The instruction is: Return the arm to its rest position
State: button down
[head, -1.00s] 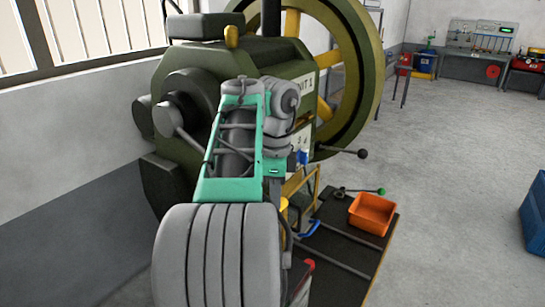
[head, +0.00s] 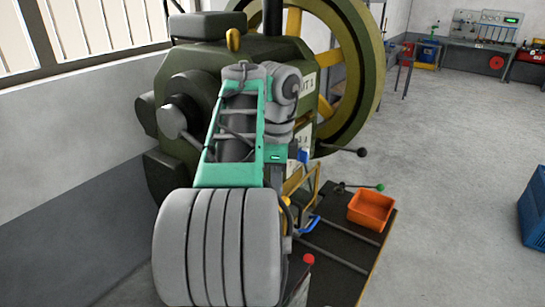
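My own arm, green and grey, rises in the lower left-middle of the head view in front of a large dark green machine (head: 185,110). The arm's links are folded upright and cover part of the machine. No held thing can be seen.
A dark bench top (head: 335,245) lies right of my arm, with an orange bin (head: 371,210), a green-knobbed lever (head: 379,188) and a red knob (head: 308,259). A large flywheel (head: 372,80) stands behind. A blue crate (head: 533,208) is at the right edge. Grey floor between is clear.

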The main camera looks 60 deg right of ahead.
notch_tip(320, 180, up, 3)
jog(key=shift+f+p, duration=0.1)
jog(key=shift+p, duration=0.9)
